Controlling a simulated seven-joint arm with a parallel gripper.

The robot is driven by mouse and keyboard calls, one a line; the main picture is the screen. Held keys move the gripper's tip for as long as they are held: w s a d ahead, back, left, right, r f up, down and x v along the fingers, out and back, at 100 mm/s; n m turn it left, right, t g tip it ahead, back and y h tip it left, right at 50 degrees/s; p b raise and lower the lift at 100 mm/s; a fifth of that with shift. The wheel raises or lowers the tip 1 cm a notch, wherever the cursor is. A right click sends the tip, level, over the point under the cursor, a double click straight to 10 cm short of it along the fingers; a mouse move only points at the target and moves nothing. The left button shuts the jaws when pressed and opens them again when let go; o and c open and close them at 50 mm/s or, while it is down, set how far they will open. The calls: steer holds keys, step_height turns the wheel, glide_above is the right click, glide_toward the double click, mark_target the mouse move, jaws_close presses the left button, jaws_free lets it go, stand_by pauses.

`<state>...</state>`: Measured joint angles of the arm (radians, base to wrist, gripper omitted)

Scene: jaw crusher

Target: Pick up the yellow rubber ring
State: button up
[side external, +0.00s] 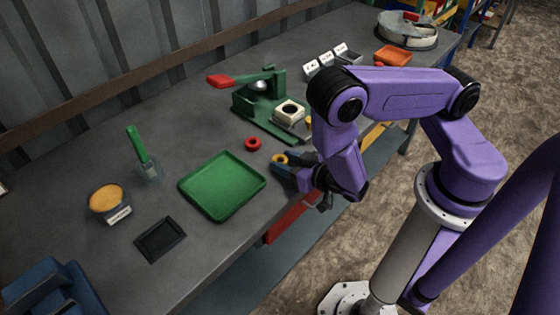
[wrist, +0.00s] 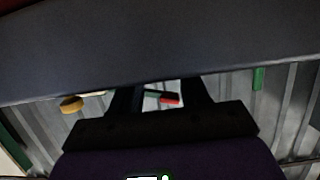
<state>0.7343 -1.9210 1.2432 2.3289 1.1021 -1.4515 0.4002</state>
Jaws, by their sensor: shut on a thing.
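The yellow rubber ring (side external: 280,159) shows in the side view at the tips of my gripper (side external: 284,167), low over the bench's front part, right of the green tray. My gripper is shut on the ring, and the fingers hide part of it. I cannot tell whether the ring touches the bench. In the wrist view the two dark fingers of my gripper (wrist: 160,92) stand apart with a gap between them. The ring cannot be made out there.
A red ring (side external: 253,143) lies just behind and left of my gripper. The green tray (side external: 222,185) is to the left. The green press with its red handle (side external: 219,81) stands behind. Part of another yellow thing (side external: 309,122) shows beside my arm.

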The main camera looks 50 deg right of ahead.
steer(key=shift+r, duration=0.15)
step_height(320, 180, up, 10)
stand_by(0.8)
